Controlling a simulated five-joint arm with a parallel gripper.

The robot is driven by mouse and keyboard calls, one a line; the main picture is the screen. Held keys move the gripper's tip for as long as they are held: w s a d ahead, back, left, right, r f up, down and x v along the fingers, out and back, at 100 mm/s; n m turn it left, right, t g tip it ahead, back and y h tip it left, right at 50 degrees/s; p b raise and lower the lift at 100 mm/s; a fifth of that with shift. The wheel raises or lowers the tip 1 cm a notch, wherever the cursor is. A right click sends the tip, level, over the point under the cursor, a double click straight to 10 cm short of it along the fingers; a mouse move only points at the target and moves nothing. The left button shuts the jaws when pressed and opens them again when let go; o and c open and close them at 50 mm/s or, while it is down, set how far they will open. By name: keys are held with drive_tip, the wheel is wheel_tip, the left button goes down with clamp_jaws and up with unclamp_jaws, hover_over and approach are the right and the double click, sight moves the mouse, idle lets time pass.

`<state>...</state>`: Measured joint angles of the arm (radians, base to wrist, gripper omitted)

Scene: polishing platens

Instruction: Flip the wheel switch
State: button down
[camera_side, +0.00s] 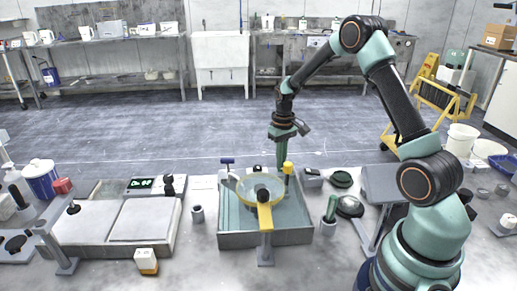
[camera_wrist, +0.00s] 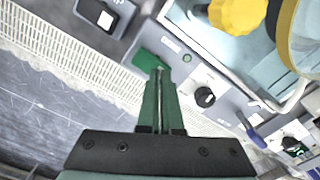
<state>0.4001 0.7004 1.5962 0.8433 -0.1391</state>
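The polishing machine (camera_side: 235,239) stands mid-bench with a yellow-rimmed wheel (camera_side: 245,184) over its basin. Which part is the wheel switch is unclear.
A small box with a white rocker (camera_wrist: 105,19) lies left of the fingers. A blue-handled lever (camera_wrist: 258,136) is at lower right; it also shows in the side view (camera_side: 227,161). A grey cup (camera_side: 198,214) and a green-handled holder (camera_side: 329,214) flank the machine.

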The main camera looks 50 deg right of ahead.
drive_tip(key=shift+f, duration=0.2)
drive_tip(key=shift+r, duration=3.5)
drive_tip(key=s+a+r+n+t, duration=0.1)
drive_tip(key=s+a+r+t, duration=0.3)
drive_tip(key=a+r, duration=0.65)
drive_tip(key=s+a+r+n+t, duration=0.1)
drive_tip(key=s+a+r+n, duration=0.1)
drive_tip(key=s+a, duration=0.5)
drive_tip(key=s+r, duration=0.1)
drive_tip(key=s, duration=0.2)
drive_tip(key=shift+s+a+t, duration=0.25)
drive_tip(key=shift+a+t, duration=0.05)
drive_tip(key=shift+a, duration=0.05)
